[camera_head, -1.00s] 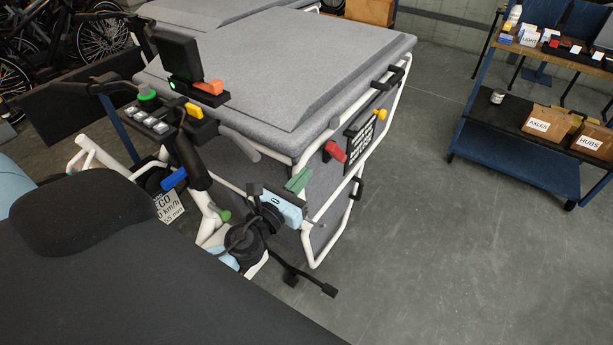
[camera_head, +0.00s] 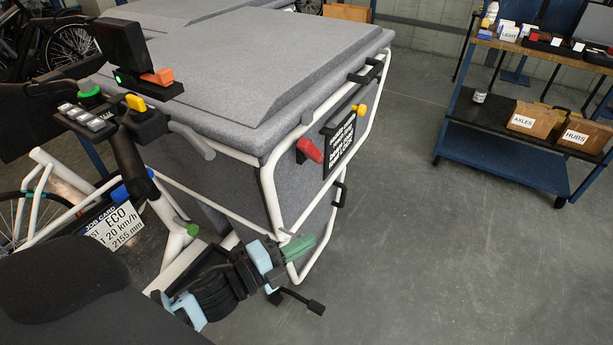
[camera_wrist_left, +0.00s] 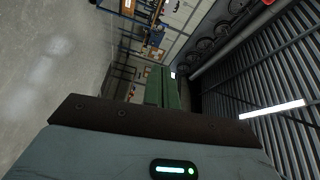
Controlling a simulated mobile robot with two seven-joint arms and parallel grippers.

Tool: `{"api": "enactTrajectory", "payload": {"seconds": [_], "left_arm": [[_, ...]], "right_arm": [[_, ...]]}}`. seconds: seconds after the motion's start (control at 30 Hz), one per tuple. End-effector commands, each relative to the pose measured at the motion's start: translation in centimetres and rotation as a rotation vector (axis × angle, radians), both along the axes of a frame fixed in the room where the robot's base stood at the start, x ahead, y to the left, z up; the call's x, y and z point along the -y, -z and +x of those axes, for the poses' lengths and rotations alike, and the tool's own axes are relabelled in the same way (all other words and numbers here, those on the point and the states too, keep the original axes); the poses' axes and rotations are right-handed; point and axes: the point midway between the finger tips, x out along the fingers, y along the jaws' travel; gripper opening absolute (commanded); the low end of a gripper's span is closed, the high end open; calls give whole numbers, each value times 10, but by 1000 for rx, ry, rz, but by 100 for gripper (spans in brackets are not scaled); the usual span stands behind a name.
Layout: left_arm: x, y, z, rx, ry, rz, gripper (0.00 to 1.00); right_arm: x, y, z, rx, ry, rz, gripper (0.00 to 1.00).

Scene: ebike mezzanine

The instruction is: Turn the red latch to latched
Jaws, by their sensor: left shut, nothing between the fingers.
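The red latch (camera_head: 309,150) is a small red handle on the end face of the grey cargo box (camera_head: 225,165), beside a black text plate (camera_head: 340,143). It tilts, its upper end toward the left. My left gripper (camera_head: 302,247) has green fingers and a pale blue body. It is below the latch, near the lower corner of the white frame, apart from the latch. Its fingers are shut and empty; they also show in the left wrist view (camera_wrist_left: 161,88). A bit of red (camera_wrist_left: 268,2) at that view's top edge is too cut off to identify. My right gripper is out of view.
A yellow knob (camera_head: 359,110) sits at the plate's upper right. White frame tubes (camera_head: 270,205) and black handles (camera_head: 340,194) edge the box. A handlebar with a display (camera_head: 122,45) is at left. A blue cart (camera_head: 500,160) stands at right; the floor between is clear.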

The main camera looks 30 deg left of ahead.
Motion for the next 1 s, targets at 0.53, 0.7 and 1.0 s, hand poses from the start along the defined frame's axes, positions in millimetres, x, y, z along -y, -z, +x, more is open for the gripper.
{"api": "enactTrajectory", "payload": {"seconds": [0.53,0.7,1.0], "left_arm": [[-24,4,8,-544,539,-1905,0],[-56,7,17,-621,750,-2356,0],[-80,11,23,-645,919,-2636,0]], "right_arm": [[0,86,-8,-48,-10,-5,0],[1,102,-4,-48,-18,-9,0],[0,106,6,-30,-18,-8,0]]}}
